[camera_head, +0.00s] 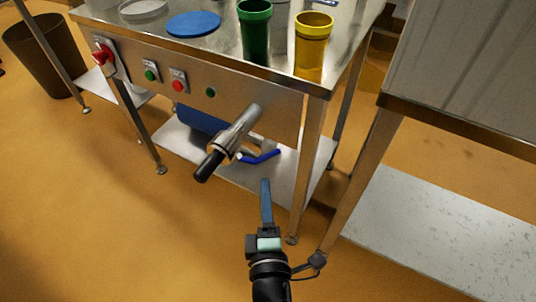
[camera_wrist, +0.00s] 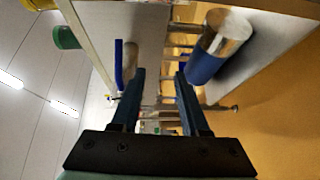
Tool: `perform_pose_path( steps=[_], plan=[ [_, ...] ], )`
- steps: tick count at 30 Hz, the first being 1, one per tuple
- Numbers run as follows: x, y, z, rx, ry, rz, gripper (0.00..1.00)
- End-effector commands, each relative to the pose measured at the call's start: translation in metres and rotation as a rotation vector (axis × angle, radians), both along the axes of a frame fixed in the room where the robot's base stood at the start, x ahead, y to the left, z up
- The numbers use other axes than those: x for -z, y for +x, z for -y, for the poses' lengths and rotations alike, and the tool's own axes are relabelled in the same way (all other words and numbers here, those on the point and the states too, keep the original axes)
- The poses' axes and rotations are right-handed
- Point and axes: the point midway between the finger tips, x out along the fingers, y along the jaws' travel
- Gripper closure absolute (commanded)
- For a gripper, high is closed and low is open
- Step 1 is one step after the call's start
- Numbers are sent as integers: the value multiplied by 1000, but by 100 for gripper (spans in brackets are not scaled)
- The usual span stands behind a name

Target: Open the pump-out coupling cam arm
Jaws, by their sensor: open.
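The pump-out coupling (camera_head: 236,128) is a steel pipe piece that juts from the front of the steel table and ends in a black part (camera_head: 208,167). A blue lever (camera_head: 262,158) sits to its right; I cannot tell whether this is the cam arm or a valve handle. A blue lever (camera_wrist: 118,65) also shows upright in the wrist view, just left of my left finger. My gripper (camera_head: 265,182) is below and right of the coupling, close under the blue lever. In the wrist view my gripper (camera_wrist: 160,72) is open, with nothing between its fingers.
The steel table (camera_head: 215,62) carries a green mould (camera_head: 254,30), a yellow mould (camera_head: 312,45) and a blue disc (camera_head: 194,24). A blue cylinder (camera_head: 200,118) lies on its lower shelf. A table leg (camera_head: 305,165) stands right of my gripper.

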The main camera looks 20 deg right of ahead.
Motion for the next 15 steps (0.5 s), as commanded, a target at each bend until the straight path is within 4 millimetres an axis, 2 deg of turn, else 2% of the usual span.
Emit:
perform_pose_path(
  steps=[1, 3, 8, 11, 15],
  plan=[
    [1, -10, 5, -11, 0, 56, 55],
    [-12, -20, 7, -33, -8, 129, 55],
    [-34, -36, 8, -62, -25, 232, 55],
    [-40, -37, 9, -69, -30, 253, 55],
    [-43, -25, 11, -72, -32, 255, 55]
  ],
)
